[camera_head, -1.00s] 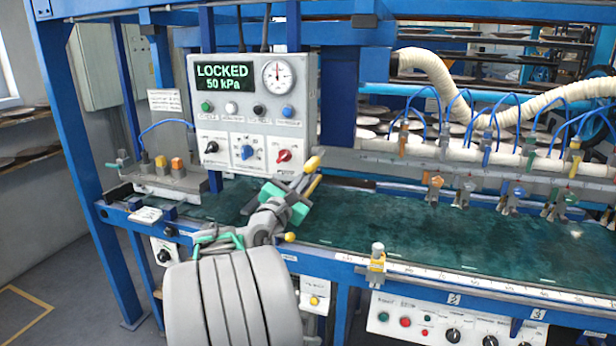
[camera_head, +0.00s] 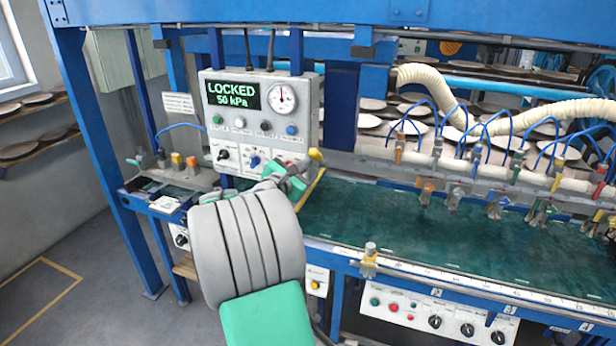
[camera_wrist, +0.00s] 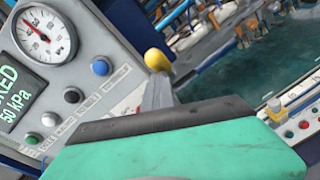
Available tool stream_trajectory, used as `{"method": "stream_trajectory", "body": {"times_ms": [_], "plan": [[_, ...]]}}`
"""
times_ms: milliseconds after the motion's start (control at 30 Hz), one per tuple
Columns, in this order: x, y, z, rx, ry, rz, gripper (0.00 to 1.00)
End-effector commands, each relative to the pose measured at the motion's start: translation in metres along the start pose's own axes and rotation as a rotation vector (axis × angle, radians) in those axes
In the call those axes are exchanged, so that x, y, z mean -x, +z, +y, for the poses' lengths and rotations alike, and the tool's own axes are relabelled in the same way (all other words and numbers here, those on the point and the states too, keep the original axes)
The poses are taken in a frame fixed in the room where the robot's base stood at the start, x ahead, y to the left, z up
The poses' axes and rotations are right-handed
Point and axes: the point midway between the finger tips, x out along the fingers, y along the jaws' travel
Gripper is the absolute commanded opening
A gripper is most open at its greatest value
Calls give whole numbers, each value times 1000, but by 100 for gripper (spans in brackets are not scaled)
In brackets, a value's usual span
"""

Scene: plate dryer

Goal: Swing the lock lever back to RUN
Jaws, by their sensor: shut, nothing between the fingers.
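The lock lever shows as a grey bar with a yellow knob (camera_head: 316,155) at the lower right corner of the control panel (camera_head: 213,125). In the wrist view its yellow knob (camera_wrist: 157,61) stands just beyond my fingers, its grey bar running down behind them. My gripper (camera_head: 292,172) is shut and empty, close to the lever at the panel's lower right. In the wrist view its green finger with a dark pad (camera_wrist: 165,118) hides the lever's lower end. I cannot tell whether they touch. The display (camera_head: 233,95) reads LOCKED, 50 kPa.
A pressure gauge (camera_head: 282,98) and several buttons and knobs sit on the panel. The green bed (camera_head: 370,212) stretches right, with a row of hanging clamps and blue hoses above it. A small yellow fitting (camera_head: 369,262) stands on the bed's front rail.

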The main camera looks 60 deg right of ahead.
Motion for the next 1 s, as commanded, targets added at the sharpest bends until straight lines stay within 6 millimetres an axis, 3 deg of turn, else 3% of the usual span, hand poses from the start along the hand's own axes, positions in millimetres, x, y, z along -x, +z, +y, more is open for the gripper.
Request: {"method": "stream_trajectory", "body": {"times_ms": [33, 333, 1000], "plan": [[-2, 12, 4, 0, -3, -2, 0], [-20, 35, 19, 0, -1, -3, 0], [-52, 54, 35, 0, 3, 0, 0]]}}
